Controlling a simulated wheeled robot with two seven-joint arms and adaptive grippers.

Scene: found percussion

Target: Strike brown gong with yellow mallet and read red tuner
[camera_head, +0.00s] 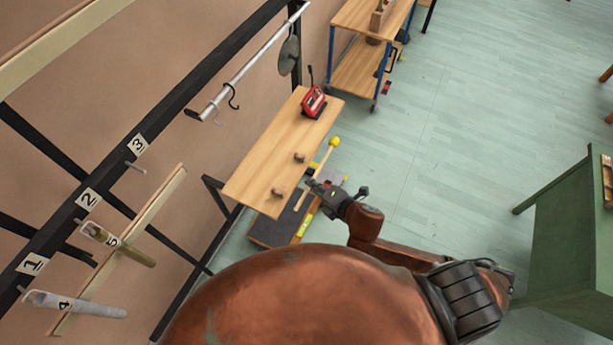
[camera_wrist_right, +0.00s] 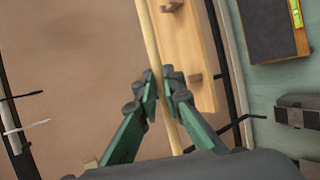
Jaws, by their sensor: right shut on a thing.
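The yellow mallet has a yellow head (camera_head: 334,142) and a pale wooden stick, which also crosses the right wrist view (camera_wrist_right: 152,42). My right gripper (camera_head: 316,187) is shut on the stick beside the wooden shelf's right edge. In the right wrist view its green fingers (camera_wrist_right: 162,82) close around the stick. The mallet head is outside that view. The red tuner (camera_head: 313,102) stands on the shelf's far end; its reading is too small to tell. A dark grey-brown disc, seemingly the gong (camera_head: 289,55), hangs from a metal rail beyond the shelf. My left gripper is not in view.
The wooden shelf (camera_head: 258,165) carries two small wooden pegs. An empty hook (camera_head: 232,97) hangs on the rail. Numbered black framing with tubes (camera_head: 75,301) lines the left. A trolley (camera_head: 355,70) stands at the back, a green table (camera_head: 560,230) at right. Floor between is clear.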

